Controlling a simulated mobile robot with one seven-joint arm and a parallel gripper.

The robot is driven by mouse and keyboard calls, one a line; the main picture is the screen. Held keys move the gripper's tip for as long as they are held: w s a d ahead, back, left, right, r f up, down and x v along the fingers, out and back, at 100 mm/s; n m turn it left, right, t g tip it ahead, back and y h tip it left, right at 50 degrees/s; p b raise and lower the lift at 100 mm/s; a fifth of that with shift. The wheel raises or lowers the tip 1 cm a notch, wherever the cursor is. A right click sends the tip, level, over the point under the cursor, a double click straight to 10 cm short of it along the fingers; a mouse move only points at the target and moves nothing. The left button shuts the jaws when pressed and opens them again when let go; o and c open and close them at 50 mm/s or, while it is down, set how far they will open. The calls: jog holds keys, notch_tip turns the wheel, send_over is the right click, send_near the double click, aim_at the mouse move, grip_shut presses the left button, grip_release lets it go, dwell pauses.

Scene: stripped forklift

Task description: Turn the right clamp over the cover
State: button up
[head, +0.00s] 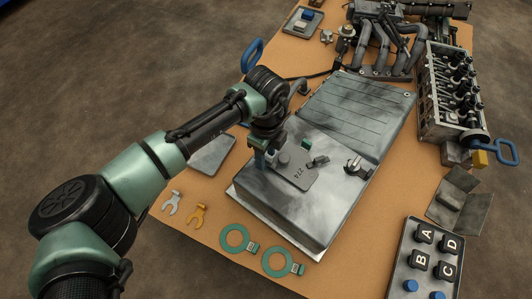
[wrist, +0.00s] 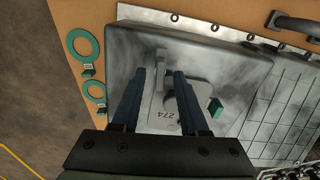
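The grey cover plate (head: 299,180), marked with a number, lies on the metal housing (head: 318,215). It also shows in the wrist view (wrist: 165,126), with a small green block (wrist: 215,107) at its edge. A metal clamp with a dark end (head: 355,167) stands on the housing to the right of the cover, apart from it. A dark lever-like piece (head: 318,161) is at the cover's upper right. My gripper (wrist: 160,74) is over the cover's left side, fingers apart. A narrow upright metal piece (wrist: 161,62) shows between them, with gaps on both sides. The right clamp is hidden in the wrist view.
A ribbed panel (head: 355,115) adjoins the housing behind. A tray of lettered blocks (head: 405,265) is at the lower right. An engine block (head: 450,100) stands at the right back.

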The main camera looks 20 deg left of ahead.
grip_shut()
jog(key=shift+r, duration=0.1)
